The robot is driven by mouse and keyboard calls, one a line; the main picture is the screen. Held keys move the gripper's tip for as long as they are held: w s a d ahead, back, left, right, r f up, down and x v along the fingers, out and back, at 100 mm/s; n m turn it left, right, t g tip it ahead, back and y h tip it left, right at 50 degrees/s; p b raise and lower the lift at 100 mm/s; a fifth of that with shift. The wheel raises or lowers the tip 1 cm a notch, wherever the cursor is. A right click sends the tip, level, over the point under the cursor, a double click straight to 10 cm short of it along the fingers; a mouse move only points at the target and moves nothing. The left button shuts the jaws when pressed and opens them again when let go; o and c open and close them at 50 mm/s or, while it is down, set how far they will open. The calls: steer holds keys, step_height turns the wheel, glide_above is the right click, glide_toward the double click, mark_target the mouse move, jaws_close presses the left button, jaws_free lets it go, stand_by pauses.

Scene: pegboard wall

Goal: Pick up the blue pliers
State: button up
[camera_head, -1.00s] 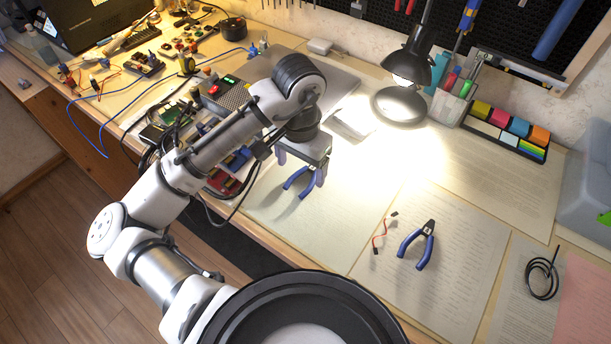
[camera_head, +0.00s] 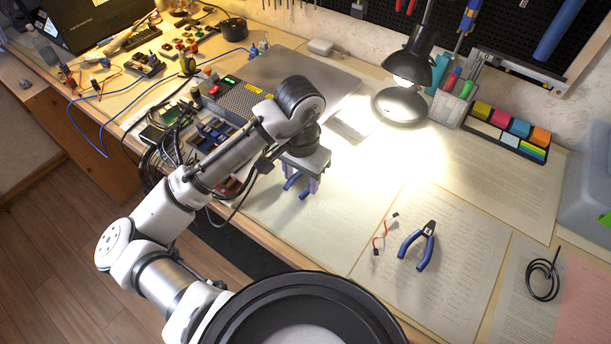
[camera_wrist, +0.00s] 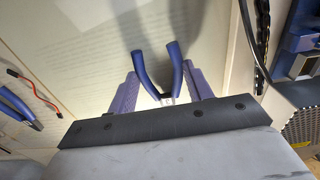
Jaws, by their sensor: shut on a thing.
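One pair of blue-handled pliers is in my gripper (camera_head: 303,182). In the wrist view the gripper (camera_wrist: 163,88) is shut on these pliers (camera_wrist: 141,67), with a purple finger on each side and the handles spread in a V. In the head view only parts of the handles (camera_head: 291,182) show under the gripper; the rest is hidden. I cannot tell whether they touch the paper. A second pair of blue-handled pliers (camera_head: 428,252) lies on a paper sheet to the right; part of it also shows at the left of the wrist view (camera_wrist: 14,101).
A short red cable (camera_head: 380,235) lies beside the second pliers, and a black cable coil (camera_head: 542,281) farther right. A lamp (camera_head: 399,104) stands behind. Electronics and wires crowd the left.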

step_height(320, 180, up, 20)
steer(key=p, duration=0.1)
steer(key=shift+p, duration=0.3)
stand_by(1.7)
